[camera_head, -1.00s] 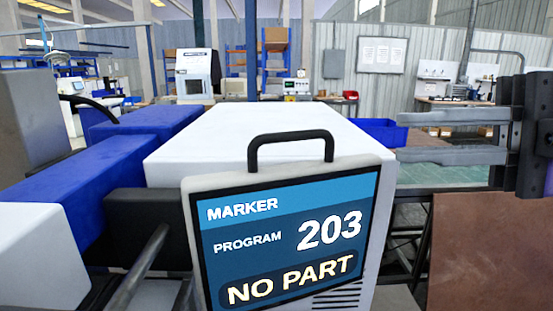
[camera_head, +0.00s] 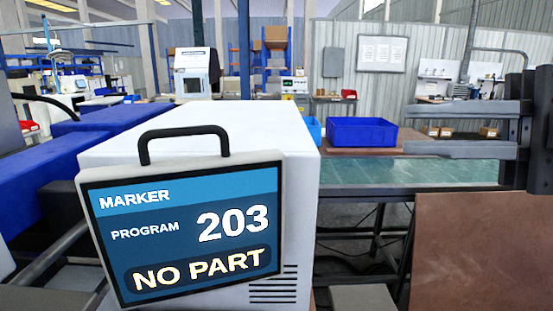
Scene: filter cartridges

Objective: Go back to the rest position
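My gripper (camera_head: 410,129) reaches in from the right edge, its two grey fingers lying level one above the other. There is a clear gap between the fingers and nothing is held. It is in the air to the right of the white marker machine (camera_head: 215,128) and appears apart from it. The machine's screen (camera_head: 188,228) reads "MARKER PROGRAM 203 NO PART". No filter cartridge can be made out.
A blue bin (camera_head: 362,132) stands on a brown surface behind the machine, beside a green tabletop (camera_head: 375,172). A brown panel (camera_head: 467,250) is at the lower right. Shelves and benches stand far back.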

